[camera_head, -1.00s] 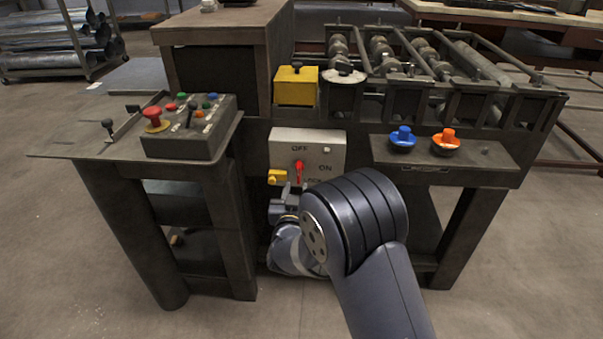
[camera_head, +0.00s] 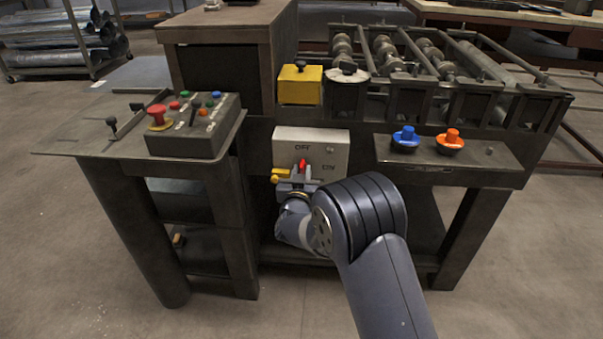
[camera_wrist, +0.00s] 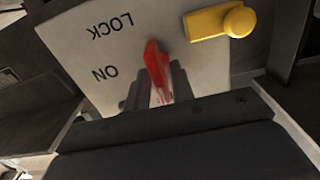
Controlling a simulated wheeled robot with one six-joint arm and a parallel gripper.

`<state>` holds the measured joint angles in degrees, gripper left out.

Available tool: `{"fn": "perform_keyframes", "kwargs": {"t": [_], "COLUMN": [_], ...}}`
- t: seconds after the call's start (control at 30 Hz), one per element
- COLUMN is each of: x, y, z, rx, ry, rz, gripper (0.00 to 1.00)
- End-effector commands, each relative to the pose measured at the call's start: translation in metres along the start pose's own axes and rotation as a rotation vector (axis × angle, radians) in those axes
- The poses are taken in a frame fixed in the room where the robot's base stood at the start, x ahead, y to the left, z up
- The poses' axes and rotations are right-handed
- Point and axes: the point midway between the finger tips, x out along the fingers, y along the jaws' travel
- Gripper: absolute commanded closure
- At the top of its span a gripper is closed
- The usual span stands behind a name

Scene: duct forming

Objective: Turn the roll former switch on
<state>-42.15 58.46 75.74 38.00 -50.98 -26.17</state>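The switch box (camera_head: 336,148) is light grey, on the front of the roll former. OFF and ON show on it in the head view. Its red switch handle (camera_head: 302,165) is partly hidden behind my gripper (camera_head: 298,182). In the wrist view the red handle (camera_wrist: 156,68) stands between the two dark fingers of my gripper (camera_wrist: 158,92), which are apart on either side of it. A small gap seems to show beside the handle; firm contact is not visible. LOCK and ON appear upside down on the plate (camera_wrist: 85,55) there.
A yellow latch (camera_head: 281,175) sits at the plate's left and also shows in the wrist view (camera_wrist: 222,21). A control box with a red button (camera_head: 157,114) is at left. Blue (camera_head: 405,138) and orange (camera_head: 451,140) knobs are at right.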

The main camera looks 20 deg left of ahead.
Motion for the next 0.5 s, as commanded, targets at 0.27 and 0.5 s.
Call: {"fn": "perform_keyframes", "kwargs": {"t": [0.27,0.5], "x": [-0.0002,-0.0002], "y": [0.0,0.0], "z": [0.0,0.0002], "rx": [0.0,0.001], "ry": [0.0,0.0], "rz": [0.0,0.0], "gripper": [1.0,1.0]}}
